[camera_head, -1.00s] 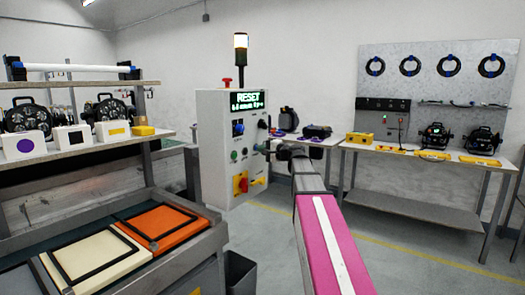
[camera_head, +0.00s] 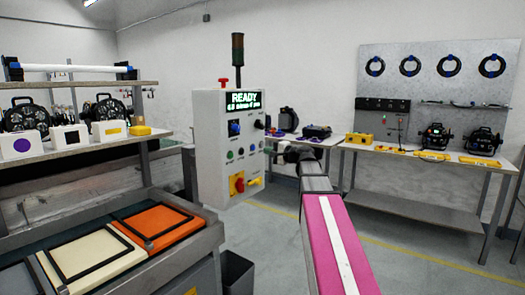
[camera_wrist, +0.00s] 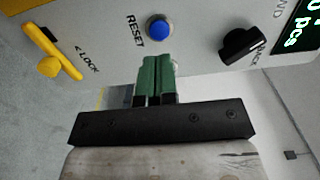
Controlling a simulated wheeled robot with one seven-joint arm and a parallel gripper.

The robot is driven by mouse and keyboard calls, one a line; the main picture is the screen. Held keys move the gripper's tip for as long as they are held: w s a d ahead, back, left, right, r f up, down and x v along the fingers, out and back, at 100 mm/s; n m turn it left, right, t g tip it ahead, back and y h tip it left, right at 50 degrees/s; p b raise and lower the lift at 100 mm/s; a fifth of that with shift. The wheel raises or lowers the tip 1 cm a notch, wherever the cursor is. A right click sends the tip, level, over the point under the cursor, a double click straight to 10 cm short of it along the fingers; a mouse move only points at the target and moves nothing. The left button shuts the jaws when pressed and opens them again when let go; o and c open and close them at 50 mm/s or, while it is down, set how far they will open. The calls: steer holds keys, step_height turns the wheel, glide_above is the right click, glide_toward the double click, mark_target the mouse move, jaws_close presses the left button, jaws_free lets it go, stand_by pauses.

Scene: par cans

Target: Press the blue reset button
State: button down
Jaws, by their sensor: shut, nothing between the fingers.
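The blue reset button (camera_wrist: 159,28) is a round dome on the pale panel, beside the printed word RESET in the wrist view. My gripper (camera_wrist: 158,62) has its green fingers together and empty. The fingertips point at the panel just below the button in the picture, apart from it. In the head view my gripper (camera_head: 270,152) is at the right side of the control cabinet's (camera_head: 210,165) front. The cabinet's display (camera_head: 243,100) reads READY in green.
A yellow lock lever (camera_wrist: 55,55) and a black knob (camera_wrist: 242,45) flank the button in the wrist view. A red-and-yellow switch (camera_head: 238,184) sits low on the cabinet. A workbench (camera_head: 415,200) stands to the right, and a grey bin (camera_head: 237,272) is below.

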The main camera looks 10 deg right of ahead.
steer(key=v, duration=0.8)
steer(key=shift+a, duration=0.1)
steer(key=s+a+f+n+g+h, duration=0.1)
steer(key=s+a+f+g+h, duration=0.15)
steer(key=f, duration=0.55)
steer(key=s+a+f+n+g+h, duration=0.1)
steer(key=a+f+g, duration=0.15)
steer(key=f, duration=0.65)
steer(key=s+a+f+n+g+h, duration=0.1)
steer(key=s+a+f+g, duration=0.15)
steer(key=f, duration=0.55)
steer(key=s+f+n+g+h, duration=0.2)
steer(key=s+f+n+h, duration=0.1)
steer(key=s+f, duration=0.5)
steer(key=s+f+n+g+h, duration=0.3)
steer(key=s+f+h, duration=0.2)
steer(key=f, duration=0.8)
steer(key=s, duration=0.3)
steer(key=shift+a+f, duration=0.2)
steer(key=shift+a, duration=0.2)
